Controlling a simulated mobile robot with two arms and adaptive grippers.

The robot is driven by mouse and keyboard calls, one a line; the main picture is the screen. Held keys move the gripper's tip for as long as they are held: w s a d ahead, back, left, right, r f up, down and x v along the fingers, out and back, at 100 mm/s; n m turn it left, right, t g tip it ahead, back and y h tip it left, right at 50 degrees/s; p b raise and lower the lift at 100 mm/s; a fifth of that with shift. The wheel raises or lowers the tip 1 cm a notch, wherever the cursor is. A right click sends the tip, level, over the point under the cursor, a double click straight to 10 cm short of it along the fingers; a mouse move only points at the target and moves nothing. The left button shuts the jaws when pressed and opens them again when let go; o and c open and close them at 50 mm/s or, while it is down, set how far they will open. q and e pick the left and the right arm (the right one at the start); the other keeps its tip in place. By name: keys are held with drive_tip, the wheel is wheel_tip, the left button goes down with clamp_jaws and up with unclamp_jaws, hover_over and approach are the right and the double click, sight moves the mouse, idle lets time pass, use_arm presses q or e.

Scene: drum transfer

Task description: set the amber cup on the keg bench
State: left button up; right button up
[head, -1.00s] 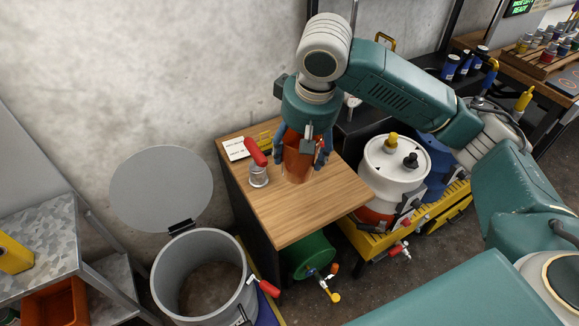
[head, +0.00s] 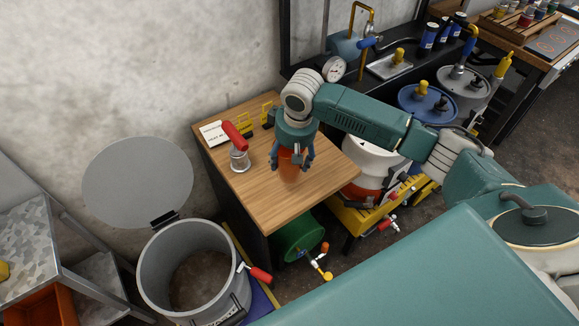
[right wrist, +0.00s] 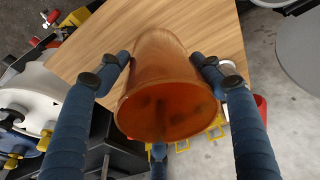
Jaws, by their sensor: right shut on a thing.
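The amber cup (head: 291,164) is at the wooden top of the keg bench (head: 255,197). My right gripper (head: 293,160) comes from above and is shut around the cup. In the right wrist view the amber cup (right wrist: 163,88) sits between the blue fingers of the right gripper (right wrist: 160,75), its open rim facing the camera. The bench top (right wrist: 195,30) shows behind it. The cup's base appears at the wood, but I cannot tell for sure whether it touches. My left gripper is not in view.
A red-handled clear-and-metal fitting (head: 239,157) and a white card (head: 214,133) stand on the bench left of the cup. An open grey drum (head: 195,272) is at lower left. A white-lidded keg (head: 375,160) stands right of the bench. The bench's front part is bare.

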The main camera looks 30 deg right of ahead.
sight(289, 161)
drive_tip(key=shift+s+x, duration=0.2)
drive_tip(key=shift+x, duration=0.7)
drive_tip(key=shift+s+x, duration=0.15)
drive_tip(key=shift+x, duration=0.7)
drive_tip(key=shift+s+x, duration=0.2)
drive_tip(key=shift+x, duration=0.7)
drive_tip(key=shift+f, duration=0.2)
drive_tip(key=o, duration=1.4)
drive_tip(key=v, duration=1.2)
drive_tip(key=shift+r, duration=0.15)
